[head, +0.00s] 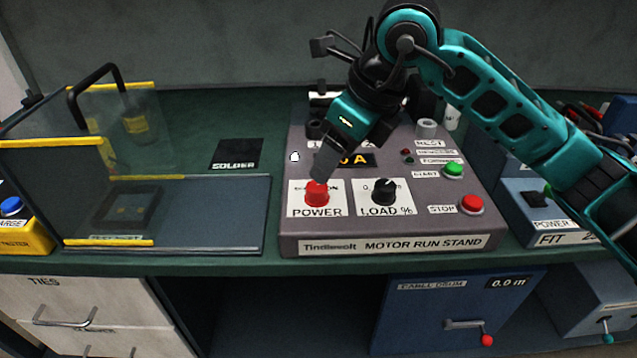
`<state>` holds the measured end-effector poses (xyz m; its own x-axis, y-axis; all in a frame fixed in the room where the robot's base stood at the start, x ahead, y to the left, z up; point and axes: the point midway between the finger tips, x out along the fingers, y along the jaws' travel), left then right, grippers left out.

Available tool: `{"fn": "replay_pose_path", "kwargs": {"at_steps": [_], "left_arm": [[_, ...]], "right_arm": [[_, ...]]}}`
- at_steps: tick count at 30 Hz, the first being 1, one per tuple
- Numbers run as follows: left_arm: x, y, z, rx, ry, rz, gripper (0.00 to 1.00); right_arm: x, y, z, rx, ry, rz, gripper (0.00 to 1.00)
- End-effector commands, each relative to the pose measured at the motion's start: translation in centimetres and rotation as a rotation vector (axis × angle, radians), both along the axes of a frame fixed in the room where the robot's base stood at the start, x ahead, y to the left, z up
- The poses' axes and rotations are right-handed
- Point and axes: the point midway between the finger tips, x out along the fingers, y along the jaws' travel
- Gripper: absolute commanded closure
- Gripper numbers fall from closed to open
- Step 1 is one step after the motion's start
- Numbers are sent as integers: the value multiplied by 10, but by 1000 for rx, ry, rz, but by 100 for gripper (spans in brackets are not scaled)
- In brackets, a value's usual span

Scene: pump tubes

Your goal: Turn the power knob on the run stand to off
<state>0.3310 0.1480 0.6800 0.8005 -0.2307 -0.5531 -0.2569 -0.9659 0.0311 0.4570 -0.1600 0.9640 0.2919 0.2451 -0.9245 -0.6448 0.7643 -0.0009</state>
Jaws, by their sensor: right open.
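The motor run stand (380,228) is a grey sloped box on the green bench. Its red power knob (316,194) sits at the front left, above the POWER label. My right gripper (321,174) reaches down from the upper right, with its fingertips at the top of the red knob. I cannot tell whether they touch it. The gripper is open, though its fingers overlap in this view. It partly covers the ON/OFF marks, so the knob's setting cannot be read. My left gripper is not in view.
A black load knob (384,192) is right of the power knob. A green start button (453,169) and red stop button (471,204) are farther right. A clear-walled guard with a black handle (92,88) stands at left. The blue FIT box (546,213) is at right.

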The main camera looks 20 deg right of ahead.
Motion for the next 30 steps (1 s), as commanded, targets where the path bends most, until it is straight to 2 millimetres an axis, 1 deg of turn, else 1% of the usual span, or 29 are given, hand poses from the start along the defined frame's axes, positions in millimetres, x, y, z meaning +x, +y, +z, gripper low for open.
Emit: {"fn": "replay_pose_path", "kwargs": {"at_steps": [1, 6, 9, 12, 16, 23, 30], "left_arm": [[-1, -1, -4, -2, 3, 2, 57], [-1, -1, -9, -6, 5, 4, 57], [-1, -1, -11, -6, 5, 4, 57], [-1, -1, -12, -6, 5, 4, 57], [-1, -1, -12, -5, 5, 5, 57], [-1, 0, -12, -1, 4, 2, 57], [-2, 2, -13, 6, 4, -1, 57]], "right_arm": [[3, 3, -13, 0, 4, 1, 37], [12, 11, -42, 1, 3, 1, 37], [16, 14, -53, 1, 3, 1, 37], [19, 17, -60, 2, 0, 1, 37], [20, 17, -64, 1, 0, 0, 37], [20, 18, -65, 1, 0, 0, 37], [20, 18, -64, 1, 0, 1, 59]]}}
